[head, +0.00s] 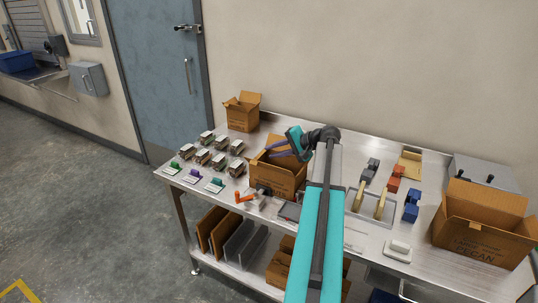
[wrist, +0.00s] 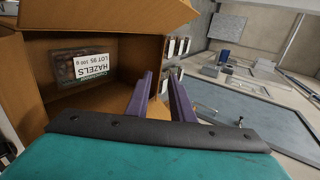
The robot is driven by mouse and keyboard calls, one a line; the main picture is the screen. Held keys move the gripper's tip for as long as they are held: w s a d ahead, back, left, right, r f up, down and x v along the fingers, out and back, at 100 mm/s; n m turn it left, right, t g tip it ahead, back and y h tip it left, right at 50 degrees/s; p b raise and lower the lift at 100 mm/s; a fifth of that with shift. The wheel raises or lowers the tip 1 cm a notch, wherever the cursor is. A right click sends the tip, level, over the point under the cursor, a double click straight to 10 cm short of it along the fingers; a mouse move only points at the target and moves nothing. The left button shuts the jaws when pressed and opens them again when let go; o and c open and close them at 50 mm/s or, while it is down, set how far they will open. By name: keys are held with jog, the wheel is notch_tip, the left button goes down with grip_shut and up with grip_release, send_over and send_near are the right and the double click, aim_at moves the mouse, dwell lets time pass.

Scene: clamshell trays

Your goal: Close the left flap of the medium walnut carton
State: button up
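The medium carton (head: 278,183) stands in the middle of the table, brown, with dark print only partly readable. Its top is open at least in part, and a raised flap shows at its back. My gripper (head: 271,150) is over its top, purple fingers pointing left. In the wrist view the fingers (wrist: 160,82) are apart, beside the open carton (wrist: 115,18). A tan cardboard edge shows between them; I cannot tell whether they touch it. Inside the carton lies a dark pack with a white label reading HAZELS (wrist: 85,67). My arm hides the carton's right side.
A smaller open carton (head: 243,115) stands at the back left, and a large pecan carton (head: 482,228) at the right. Several small packs (head: 219,160) stand left of the medium carton. An orange-handled tool (head: 244,198) lies in front. Coloured blocks lie right of my arm.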

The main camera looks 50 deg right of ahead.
jog(key=b+v, duration=0.2)
jog(key=v, duration=0.8)
jog(key=shift+r, duration=0.1)
jog(key=shift+c, duration=0.3)
